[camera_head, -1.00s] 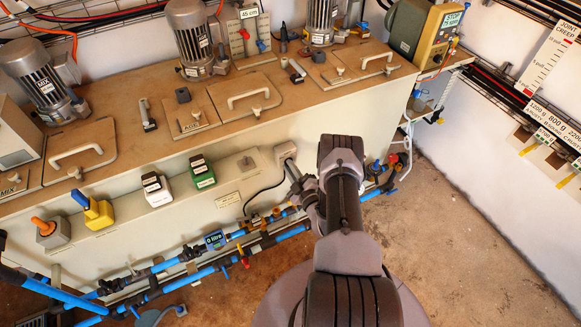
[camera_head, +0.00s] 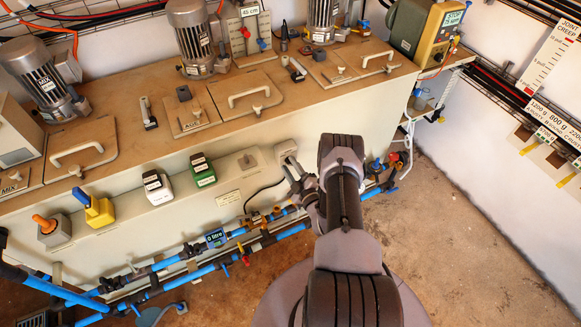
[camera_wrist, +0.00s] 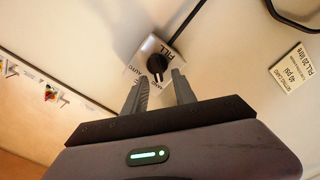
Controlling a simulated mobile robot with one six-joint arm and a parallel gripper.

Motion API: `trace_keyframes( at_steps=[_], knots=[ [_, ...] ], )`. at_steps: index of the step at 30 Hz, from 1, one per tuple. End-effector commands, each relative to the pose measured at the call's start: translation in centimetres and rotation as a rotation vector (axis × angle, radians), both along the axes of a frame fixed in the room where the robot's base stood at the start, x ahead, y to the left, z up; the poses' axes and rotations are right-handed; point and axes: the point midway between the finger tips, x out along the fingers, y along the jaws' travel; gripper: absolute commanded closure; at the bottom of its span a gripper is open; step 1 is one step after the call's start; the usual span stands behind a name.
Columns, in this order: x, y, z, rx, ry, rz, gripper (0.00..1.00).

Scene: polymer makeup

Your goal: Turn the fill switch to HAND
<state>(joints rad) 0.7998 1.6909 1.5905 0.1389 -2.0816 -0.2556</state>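The fill switch (camera_wrist: 156,63) is a small pale box with a round black knob, marked FILL, in the wrist view. A pale mark shows on the knob's lower side. AUTO reads beside it and further small lettering is partly hidden near my left finger. In the head view the switch box (camera_head: 285,150) is on the front panel, just beyond my gripper. My gripper (camera_wrist: 160,82) is open, its two fingers apart and empty. The knob lies ahead, between the fingertips' lines; I cannot tell whether they touch the box.
A black cable (camera_wrist: 188,20) leaves the switch box. A FILL 20 litre card (camera_wrist: 291,70) is on the panel to the right. Blue pipes (camera_head: 270,237) run low along the panel. Floor at right is clear.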

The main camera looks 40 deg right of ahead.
Motion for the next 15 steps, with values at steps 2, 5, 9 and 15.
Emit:
trace_keyframes(
  at_steps=[2,5,9,15],
  knots=[
    [0.0,0.0,0.0,0.0,-0.001,0.001,0.67],
    [-0.4,0.1,0.1,0.001,0.0,-0.001,0.67],
    [-3.0,0.6,0.4,0.003,0.002,-0.003,0.67],
    [-9.3,2.0,0.5,0.005,0.002,-0.008,0.67]
  ],
)
